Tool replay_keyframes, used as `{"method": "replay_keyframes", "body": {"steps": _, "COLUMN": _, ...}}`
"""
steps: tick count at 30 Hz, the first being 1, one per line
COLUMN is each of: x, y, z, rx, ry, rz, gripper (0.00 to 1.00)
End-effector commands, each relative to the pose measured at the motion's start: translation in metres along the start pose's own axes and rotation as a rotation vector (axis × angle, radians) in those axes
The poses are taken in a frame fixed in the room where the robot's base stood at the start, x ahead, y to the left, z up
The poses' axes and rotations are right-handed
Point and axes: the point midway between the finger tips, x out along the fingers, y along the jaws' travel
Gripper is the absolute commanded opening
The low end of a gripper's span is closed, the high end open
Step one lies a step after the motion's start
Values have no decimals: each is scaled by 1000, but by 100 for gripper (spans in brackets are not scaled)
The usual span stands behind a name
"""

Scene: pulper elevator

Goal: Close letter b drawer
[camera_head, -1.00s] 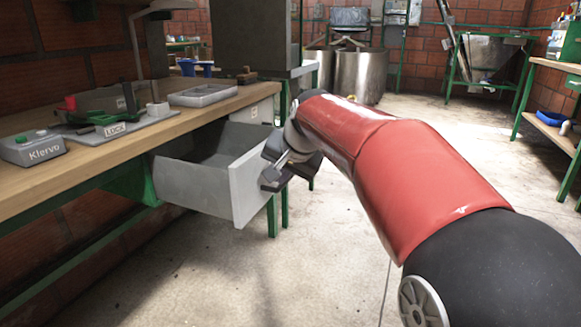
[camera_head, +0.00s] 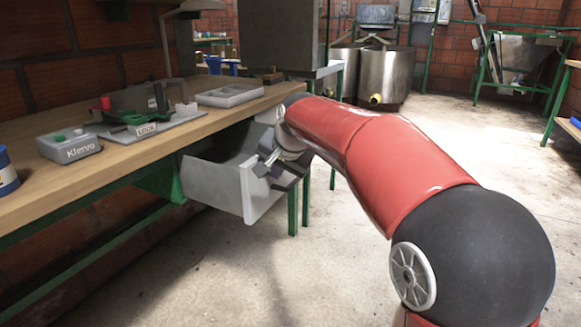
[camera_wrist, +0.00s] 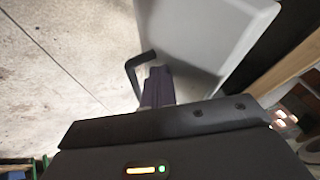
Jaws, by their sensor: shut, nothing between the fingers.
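A grey drawer (camera_head: 222,188) hangs pulled out under the wooden bench, still partly open. Its front panel (camera_head: 262,192) faces right, and no letter can be read on it. My gripper (camera_head: 264,160) is shut and empty at the upper part of that front panel; it looks close to or against the panel, but contact cannot be told for sure. In the wrist view, the grey panel (camera_wrist: 205,32) fills the top middle, with my gripper (camera_wrist: 150,68) just in front of it. My arm hides part of the bench's far end.
The wooden bench (camera_head: 40,185) carries a Klervo box (camera_head: 70,145), a LOCK-marked plate with tools (camera_head: 150,130) and a grey tray (camera_head: 230,95). Green bench legs (camera_head: 293,210) stand beside the drawer. The concrete floor (camera_head: 200,275) in front is clear.

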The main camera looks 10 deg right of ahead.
Motion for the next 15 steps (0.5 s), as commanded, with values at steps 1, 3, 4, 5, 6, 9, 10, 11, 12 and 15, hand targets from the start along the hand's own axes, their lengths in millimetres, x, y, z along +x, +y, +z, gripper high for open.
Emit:
{"method": "replay_keyframes", "body": {"steps": 1, "x": 2, "y": -17, "z": -1, "rx": -6, "ry": -6, "rz": -2, "gripper": 0}}
{"method": "replay_keyframes", "body": {"steps": 3, "x": 11, "y": -34, "z": -1, "rx": -7, "ry": -7, "rz": -1, "gripper": 0}}
{"method": "replay_keyframes", "body": {"steps": 4, "x": 14, "y": -42, "z": -1, "rx": -7, "ry": -6, "rz": -2, "gripper": 0}}
{"method": "replay_keyframes", "body": {"steps": 5, "x": 19, "y": -49, "z": -1, "rx": -6, "ry": -6, "rz": -2, "gripper": 0}}
{"method": "replay_keyframes", "body": {"steps": 6, "x": 24, "y": -59, "z": -1, "rx": -7, "ry": -6, "rz": -1, "gripper": 0}}
{"method": "replay_keyframes", "body": {"steps": 9, "x": 36, "y": -82, "z": -1, "rx": -6, "ry": -4, "rz": -2, "gripper": 0}}
{"method": "replay_keyframes", "body": {"steps": 10, "x": 40, "y": -88, "z": -1, "rx": -5, "ry": -5, "rz": -2, "gripper": 0}}
{"method": "replay_keyframes", "body": {"steps": 11, "x": 43, "y": -94, "z": -1, "rx": -6, "ry": -4, "rz": -1, "gripper": 0}}
{"method": "replay_keyframes", "body": {"steps": 12, "x": 47, "y": -101, "z": -1, "rx": -4, "ry": -4, "rz": -1, "gripper": 0}}
{"method": "replay_keyframes", "body": {"steps": 15, "x": 57, "y": -116, "z": -1, "rx": -3, "ry": -3, "rz": 0, "gripper": 0}}
